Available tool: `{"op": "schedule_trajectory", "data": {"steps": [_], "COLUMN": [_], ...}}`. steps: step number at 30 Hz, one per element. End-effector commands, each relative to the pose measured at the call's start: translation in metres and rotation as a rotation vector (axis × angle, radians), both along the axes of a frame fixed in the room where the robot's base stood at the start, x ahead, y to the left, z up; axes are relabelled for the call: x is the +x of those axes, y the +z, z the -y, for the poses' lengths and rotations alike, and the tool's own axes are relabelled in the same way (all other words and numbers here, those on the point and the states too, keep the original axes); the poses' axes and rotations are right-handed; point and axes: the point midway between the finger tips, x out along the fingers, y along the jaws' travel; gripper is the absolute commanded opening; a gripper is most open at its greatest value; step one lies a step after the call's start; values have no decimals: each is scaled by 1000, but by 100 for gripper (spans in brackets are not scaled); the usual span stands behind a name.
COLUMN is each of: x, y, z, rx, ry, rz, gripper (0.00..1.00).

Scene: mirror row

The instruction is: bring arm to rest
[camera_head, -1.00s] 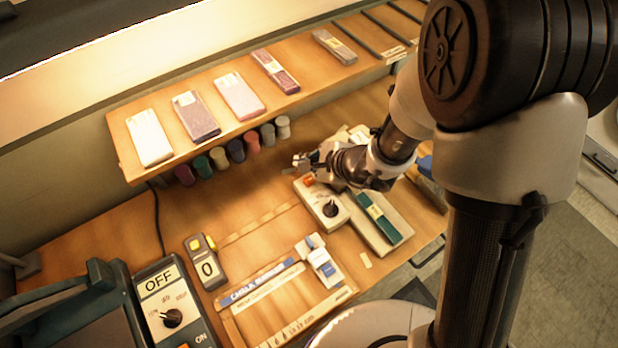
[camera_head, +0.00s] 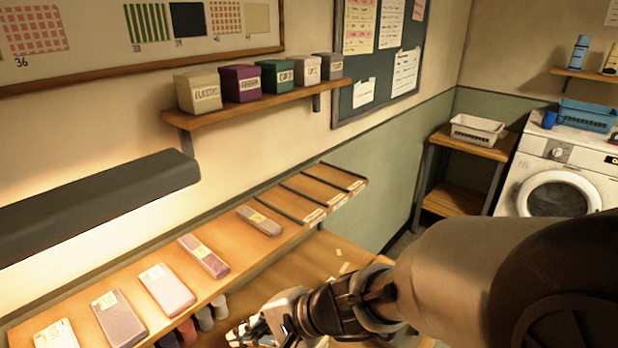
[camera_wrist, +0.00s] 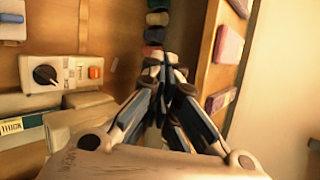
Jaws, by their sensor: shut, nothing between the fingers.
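My gripper (camera_head: 262,330) shows at the bottom of the head view, low over the bench and beside the front of the sloped shelf. My arm reaches to it from the right. In the wrist view my gripper (camera_wrist: 166,62) has its fingers together with nothing between them. Past the fingertips stand several dark and coloured spools (camera_wrist: 155,20) in a row, apart from the fingers as far as I can tell.
A sloped shelf (camera_head: 130,290) holds several flat packs. In the wrist view a control box (camera_wrist: 60,72) with a black knob and orange switch lies left of the fingers. A washing machine (camera_head: 570,165) and side table (camera_head: 475,145) stand at the back right.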

Motion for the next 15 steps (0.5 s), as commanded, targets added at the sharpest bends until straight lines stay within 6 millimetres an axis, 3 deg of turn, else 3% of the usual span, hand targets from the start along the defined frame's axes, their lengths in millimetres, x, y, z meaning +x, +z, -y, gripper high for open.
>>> {"op": "schedule_trajectory", "data": {"steps": [1,6,11,15], "x": [-11,-51,-83,-106], "y": [15,41,52,59], "z": [10,50,102,156], "rx": [-30,-186,-394,-611], "ry": [54,225,345,408], "rz": [50,180,283,352], "gripper": [0,0,0,0]}}
